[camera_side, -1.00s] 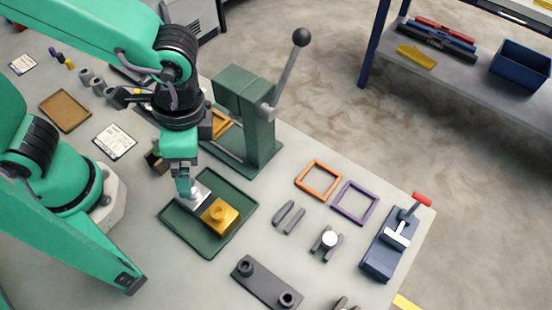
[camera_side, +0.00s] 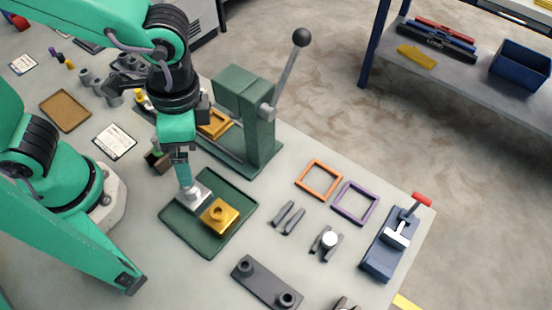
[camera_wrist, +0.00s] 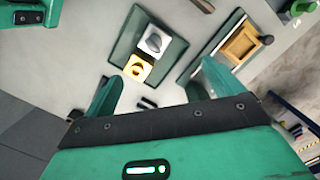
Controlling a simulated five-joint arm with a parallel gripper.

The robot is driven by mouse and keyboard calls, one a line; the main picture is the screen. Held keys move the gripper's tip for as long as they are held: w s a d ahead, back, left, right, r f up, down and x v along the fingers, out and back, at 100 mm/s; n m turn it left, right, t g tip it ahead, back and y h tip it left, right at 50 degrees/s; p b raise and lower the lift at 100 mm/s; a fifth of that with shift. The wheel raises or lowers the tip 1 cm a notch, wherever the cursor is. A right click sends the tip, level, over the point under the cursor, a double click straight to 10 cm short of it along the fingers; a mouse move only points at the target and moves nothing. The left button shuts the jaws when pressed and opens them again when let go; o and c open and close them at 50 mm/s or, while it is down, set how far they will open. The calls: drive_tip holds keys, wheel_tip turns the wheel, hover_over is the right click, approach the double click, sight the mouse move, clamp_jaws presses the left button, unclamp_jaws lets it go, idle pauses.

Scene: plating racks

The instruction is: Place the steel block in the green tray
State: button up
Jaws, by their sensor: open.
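The steel block (camera_side: 196,201), pale with a knob on top, sits in the green tray (camera_side: 183,237), right beside a brass block (camera_side: 220,216). In the wrist view the steel block (camera_wrist: 155,41) and the brass block (camera_wrist: 138,68) lie in the tray (camera_wrist: 122,58), beyond my fingers. My gripper (camera_side: 185,184) is over the steel block's far-left side in the side view, and its fingers partly cover that area. In the wrist view my gripper (camera_wrist: 160,73) has its two fingers wide apart with nothing between them.
A green lever press (camera_side: 255,120) stands behind the tray. An orange frame (camera_side: 318,180), a purple frame (camera_side: 355,203) and a blue vise (camera_side: 388,243) lie to the right. A dark fixture bar (camera_side: 267,283) lies in front. A brown tray (camera_side: 65,110) is at left.

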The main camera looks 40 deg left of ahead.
drive_tip(key=w+a+r+n+t, duration=0.2)
drive_tip(key=a+r+n+t, duration=0.1)
drive_tip(key=a, duration=0.6)
drive_tip(key=w+a+r+n+t+h, duration=0.1)
drive_tip(key=w+a+r+n+t, duration=0.1)
drive_tip(key=a+r+n, duration=0.3)
drive_tip(key=a+r+t, duration=0.1)
drive_tip(key=a, duration=0.3)
drive_tip(key=shift+w+a+r+n+t, duration=0.25)
drive_tip(key=shift+w+n+t, duration=0.05)
drive_tip(key=shift+w, duration=0.05)
idle(0.4)
